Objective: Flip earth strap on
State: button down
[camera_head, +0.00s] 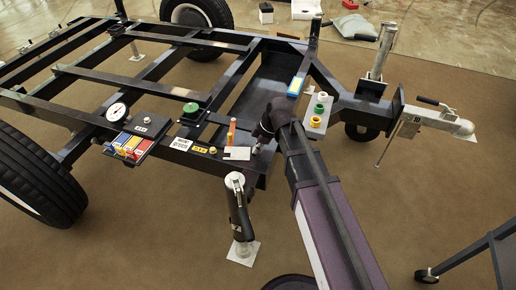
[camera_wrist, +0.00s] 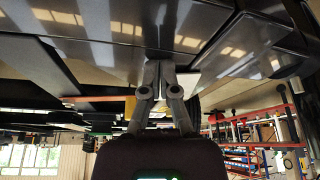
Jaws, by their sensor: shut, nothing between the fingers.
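No part can be read for certain as the earth strap; the labels are too small. On the trailer's front side, an upright orange lever (camera_head: 231,132) stands beside a white plate (camera_head: 238,154). My gripper (camera_head: 257,147) is at the right end of that plate, partly hidden by my own arm. In the wrist view my gripper (camera_wrist: 161,66) has its fingertips together with nothing held, close to a dark glossy surface (camera_wrist: 110,55). A pale piece (camera_wrist: 188,82) shows just behind the right finger. Whether the fingers touch anything cannot be told.
Left along the trailer frame (camera_head: 200,97) are a gauge (camera_head: 117,111), a panel of coloured levers (camera_head: 125,147) and a green knob (camera_head: 190,108). A jack leg (camera_head: 240,215) stands in front.

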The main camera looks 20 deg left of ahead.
dwell(0.3)
jog(key=shift+s+a, duration=0.7)
jog(key=shift+a, duration=0.05)
jog(key=shift+r, duration=0.1)
jog(key=p+v, duration=0.9)
jog(key=shift+d+r, duration=0.25)
jog(key=shift+r, duration=0.1)
jog(key=shift+s, duration=0.1)
dwell(0.5)
jog(key=s+d+m+h, duration=0.2)
jog(key=d+m, duration=0.8)
jog(key=d, duration=0.6)
jog(key=s+d+m+t+h+p, duration=0.1)
jog(key=s+d+m+h, duration=0.1)
jog(key=d+m, duration=0.8)
jog(key=d, duration=0.6)
jog(key=shift+s+d+m, duration=0.2)
jog(key=shift+d+m, duration=0.1)
